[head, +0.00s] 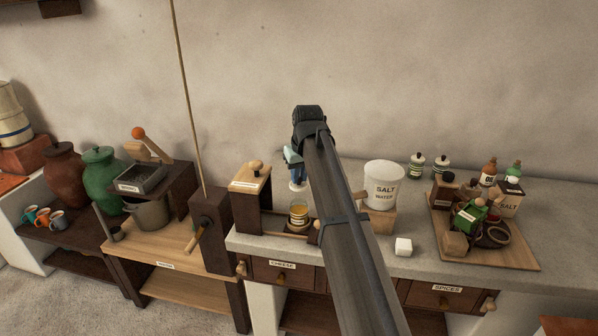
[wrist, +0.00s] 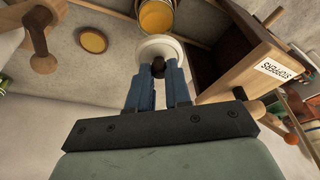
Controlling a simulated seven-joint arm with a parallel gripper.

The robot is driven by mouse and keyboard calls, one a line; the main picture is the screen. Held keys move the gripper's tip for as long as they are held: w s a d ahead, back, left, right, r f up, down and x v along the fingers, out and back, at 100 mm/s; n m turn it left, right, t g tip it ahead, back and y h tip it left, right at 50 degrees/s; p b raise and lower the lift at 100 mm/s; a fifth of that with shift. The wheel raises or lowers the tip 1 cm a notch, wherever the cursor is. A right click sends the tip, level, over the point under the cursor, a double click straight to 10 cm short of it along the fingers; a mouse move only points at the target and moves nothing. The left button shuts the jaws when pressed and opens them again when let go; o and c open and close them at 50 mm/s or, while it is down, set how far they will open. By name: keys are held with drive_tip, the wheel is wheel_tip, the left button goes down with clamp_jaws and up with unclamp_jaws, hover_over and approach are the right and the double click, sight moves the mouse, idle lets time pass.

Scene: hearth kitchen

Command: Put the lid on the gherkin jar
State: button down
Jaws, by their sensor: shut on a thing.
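My gripper (head: 297,175) is shut on the dark knob of a round white lid (head: 297,186). In the wrist view the blue fingers of my gripper (wrist: 158,72) stand either side of the knob, with the white lid (wrist: 150,46) beyond them. The lid hangs in the air above the gherkin jar (head: 298,214), a small labelled glass with yellow contents. The jar (wrist: 157,17) also shows in the wrist view at the top edge, uncovered, partly cut off by the frame and partly hidden by the lid. The lid is apart from the jar.
A tall wooden box (head: 250,184) stands left of the jar. A white cube (head: 403,247) lies near the counter's front edge. A tray (head: 483,247) of small goods is further right. A yellow-brown disc (wrist: 93,39) shows in the wrist view.

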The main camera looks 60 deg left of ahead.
sight(300, 186)
drive_tip(key=shift+f, duration=2.8)
drive_tip(key=shift+f, duration=0.2)
drive_tip(key=c, duration=1)
unclamp_jaws()
drive_tip(key=shift+o, duration=0.5)
drive_tip(key=o, duration=0.4)
drive_tip(key=shift+r, duration=0.1)
drive_tip(key=shift+r, duration=3.4)
drive_tip(key=shift+c, duration=0.2)
